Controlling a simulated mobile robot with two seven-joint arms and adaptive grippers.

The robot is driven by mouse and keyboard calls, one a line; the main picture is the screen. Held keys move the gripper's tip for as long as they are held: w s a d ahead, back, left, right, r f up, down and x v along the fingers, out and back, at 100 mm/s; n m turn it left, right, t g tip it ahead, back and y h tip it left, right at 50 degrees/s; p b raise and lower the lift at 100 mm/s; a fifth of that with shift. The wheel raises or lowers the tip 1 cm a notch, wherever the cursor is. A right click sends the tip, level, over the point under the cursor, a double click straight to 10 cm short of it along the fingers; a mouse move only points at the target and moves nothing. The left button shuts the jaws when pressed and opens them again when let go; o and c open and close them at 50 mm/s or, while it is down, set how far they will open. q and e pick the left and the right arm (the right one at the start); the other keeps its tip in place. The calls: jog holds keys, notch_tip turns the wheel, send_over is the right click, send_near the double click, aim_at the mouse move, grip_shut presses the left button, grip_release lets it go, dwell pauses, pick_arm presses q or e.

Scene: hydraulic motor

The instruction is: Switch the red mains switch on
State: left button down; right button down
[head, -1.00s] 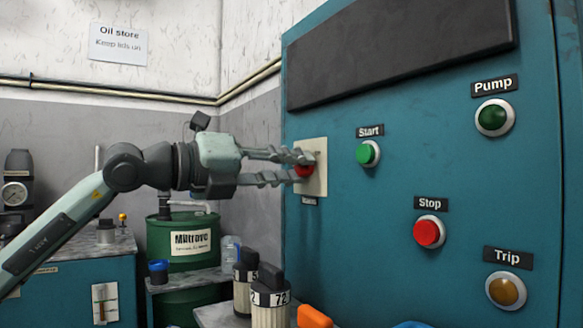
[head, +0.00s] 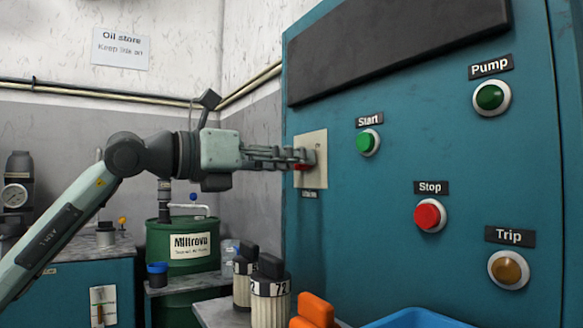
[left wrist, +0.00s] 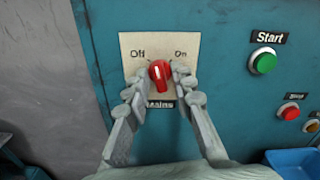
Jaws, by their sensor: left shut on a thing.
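The red mains switch (left wrist: 160,73) is a rotary knob on a cream plate (left wrist: 131,43), marked Off at upper left and On at upper right, with a Mains label below. A white mark on the knob points roughly up, leaning slightly towards Off. In the head view the plate (head: 312,146) is on the left part of the teal panel, and the knob is mostly hidden by my fingers. My left gripper (left wrist: 159,82) is shut on the red knob, one finger on each side. It also shows in the head view (head: 304,160). My right gripper is not in view.
The teal panel also carries the green Start button (head: 368,142), red Stop button (head: 430,215), green Pump lamp (head: 491,97) and amber Trip lamp (head: 508,269). Filters (head: 270,300), an orange object (head: 315,311) and a blue bin (head: 415,318) stand below.

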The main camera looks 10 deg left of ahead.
pick_arm(q)
jog(key=shift+m+b, duration=0.95)
jog(key=shift+m, duration=4.85)
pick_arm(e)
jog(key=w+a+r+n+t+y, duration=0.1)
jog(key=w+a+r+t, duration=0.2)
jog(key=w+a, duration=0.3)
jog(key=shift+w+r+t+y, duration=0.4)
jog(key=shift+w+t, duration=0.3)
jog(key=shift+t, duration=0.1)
pick_arm(q)
jog(key=c, duration=1.6)
grip_release()
jog(key=shift+a, duration=0.15)
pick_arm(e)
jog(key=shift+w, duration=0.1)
pick_arm(q)
jog(key=v, duration=1.1)
jog(key=shift+s+a, duration=0.2)
jog(key=shift+s, duration=0.15)
